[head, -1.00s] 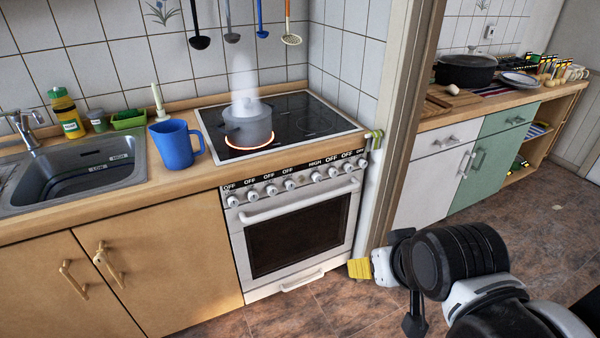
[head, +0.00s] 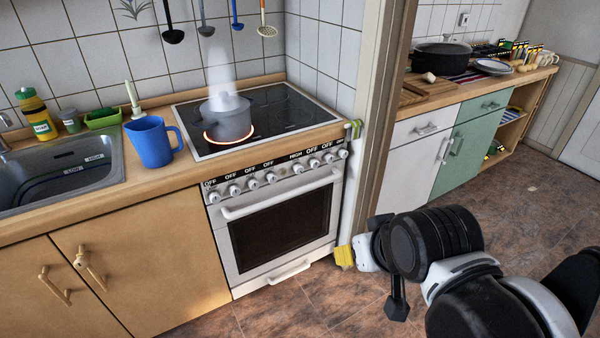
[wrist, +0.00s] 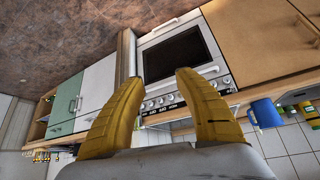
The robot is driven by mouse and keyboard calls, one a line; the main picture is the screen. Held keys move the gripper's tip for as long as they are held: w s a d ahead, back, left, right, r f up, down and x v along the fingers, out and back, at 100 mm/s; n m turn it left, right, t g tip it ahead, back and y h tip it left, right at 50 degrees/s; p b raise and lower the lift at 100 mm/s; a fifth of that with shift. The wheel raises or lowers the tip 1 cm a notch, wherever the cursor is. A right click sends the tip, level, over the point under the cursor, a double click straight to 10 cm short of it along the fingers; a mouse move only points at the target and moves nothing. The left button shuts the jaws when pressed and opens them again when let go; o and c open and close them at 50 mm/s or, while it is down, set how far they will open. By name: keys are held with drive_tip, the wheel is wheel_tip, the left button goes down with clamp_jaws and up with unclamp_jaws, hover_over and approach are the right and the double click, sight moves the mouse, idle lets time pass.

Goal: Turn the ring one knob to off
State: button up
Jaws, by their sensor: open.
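The stove (head: 282,230) has a row of white knobs along its front panel. One knob (head: 299,168) is labelled HIGH; the others in the row are labelled OFF. A grey pot (head: 226,120) steams on a glowing red ring (head: 229,137) at the front left of the cooktop (head: 290,110). My gripper (head: 344,256) is low, right of the oven door and well apart from the knobs. In the wrist view, which looks upside down, its yellow fingers (wrist: 160,80) are spread and empty. The knob row (wrist: 165,102) shows there between and beyond the fingers.
A blue jug (head: 152,142) stands on the counter left of the cooktop. A door-frame post (head: 378,110) rises just right of the stove. The oven handle (head: 280,196) juts out below the knobs. The floor before the oven is clear.

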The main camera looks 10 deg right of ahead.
drive_tip(key=w+a+r+m+t+y+p, duration=0.1)
drive_tip(key=w+a+r+m+y, duration=0.15)
drive_tip(key=w+m, duration=0.65)
drive_tip(key=w+a+r+m+t+y, duration=0.1)
drive_tip(key=w+a+m+y, duration=0.15)
drive_tip(key=w, duration=1.25)
drive_tip(key=w+d+f+m+t+y, duration=0.1)
drive_tip(key=w+f+m+t, duration=0.3)
drive_tip(key=w+m, duration=0.75)
drive_tip(key=m+t+p, duration=0.2)
drive_tip(key=m, duration=0.5)
approach(300, 170)
drive_tip(key=a+r, duration=0.3)
drive_tip(key=r, duration=0.3)
wheel_tip(300, 170, down, 8)
drive_tip(key=d+m+t, duration=0.2)
drive_tip(key=m, duration=0.3)
drive_tip(key=b+x, duration=0.1)
drive_tip(key=x, duration=0.2)
drive_tip(key=b+x, duration=0.1)
drive_tip(key=x, duration=0.2)
drive_tip(key=b+x, duration=0.1)
drive_tip(key=x, duration=0.2)
drive_tip(key=shift+w+d+r, duration=0.1)
drive_tip(key=shift+w+d, duration=0.1)
drive_tip(key=shift+w, duration=0.25)
drive_tip(key=shift+w+a+r, duration=0.1)
drive_tip(key=shift+w, duration=0.25)
clamp_jaws()
